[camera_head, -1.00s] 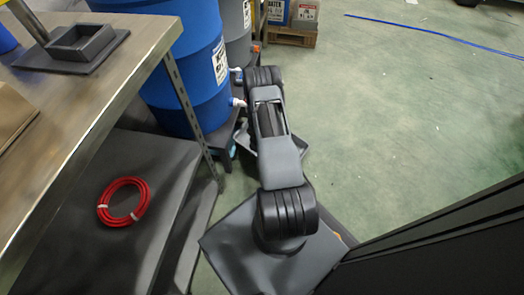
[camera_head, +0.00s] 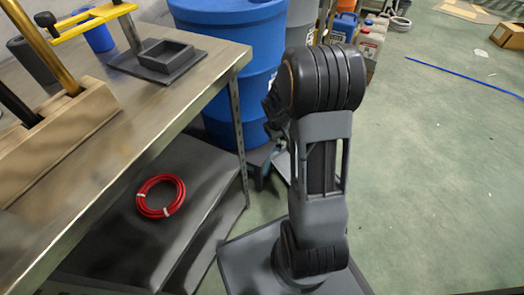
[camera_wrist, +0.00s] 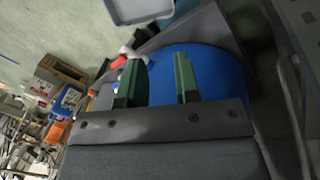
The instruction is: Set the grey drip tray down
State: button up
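A light grey tray (camera_wrist: 140,8) with a raised rim shows at the top edge of the wrist view, partly cut off, beyond my fingertips and apart from them. In the head view, a pale grey piece (camera_head: 281,166) low beside my arm looks like the same tray; my arm hides most of it. My gripper (camera_wrist: 159,62) has two green fingers standing apart with nothing held between them.
A blue barrel (camera_head: 238,75) stands behind the metal workbench (camera_head: 118,130); the barrel also fills the space behind my fingers (camera_wrist: 215,75). A red hose coil (camera_head: 161,196) lies on the lower shelf. Jugs (camera_head: 369,42) stand at the back. The green floor at right is largely clear.

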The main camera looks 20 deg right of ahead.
jog(key=s+a+r+m+t+y, duration=0.1)
jog(key=s+a+r+y, duration=0.1)
jog(key=s+a+r, duration=1.2)
jog(key=shift+r, duration=0.5)
jog(key=shift+a, duration=0.1)
